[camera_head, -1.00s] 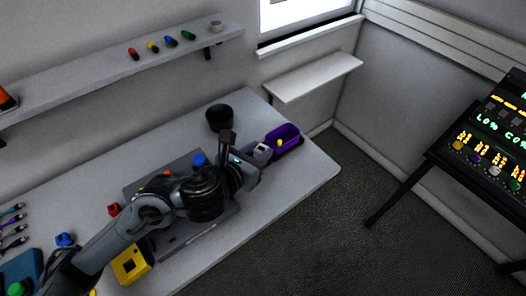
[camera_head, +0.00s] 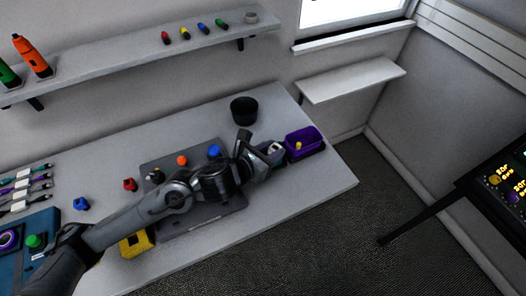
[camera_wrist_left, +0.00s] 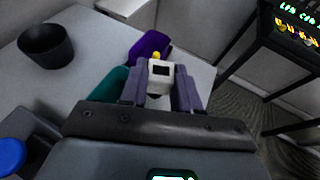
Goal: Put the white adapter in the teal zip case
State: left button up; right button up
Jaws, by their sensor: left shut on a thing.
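My left gripper (camera_head: 268,153) is shut on the white adapter (camera_head: 276,148), above the right end of the table. In the left wrist view the white adapter (camera_wrist_left: 160,74) sits between the two grey-purple fingers of my left gripper (camera_wrist_left: 160,88). The teal zip case (camera_wrist_left: 106,86) shows only in part in the left wrist view, beside and behind the left finger; the gripper hides the rest. My right gripper is not in view.
An open purple case (camera_head: 316,139) with a yellow item stands just beyond the gripper. A black cup (camera_head: 244,110) stands behind the arm. A dark board (camera_head: 226,212) with coloured knobs lies under my arm. The table's right edge is near.

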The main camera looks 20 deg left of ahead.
pick_arm(q)
jog(key=shift+w+a+f+b, duration=0.1)
jog(key=shift+w+a+f, duration=0.55)
jog(key=shift+f, duration=0.6)
jog(key=shift+w+a+f+b, duration=0.15)
jog(key=shift+w+a+f, duration=0.55)
jog(key=shift+f, duration=0.5)
jog(key=shift+w+a+f+b, duration=0.1)
jog(key=shift+w+a+f, duration=0.55)
jog(key=shift+f, duration=0.6)
jog(key=shift+f+b, duration=0.45)
jog(key=shift+b, duration=0.1)
jog(key=o, duration=1.1)
jog(key=shift+c, duration=0.2)
jog(key=shift+r, duration=0.1)
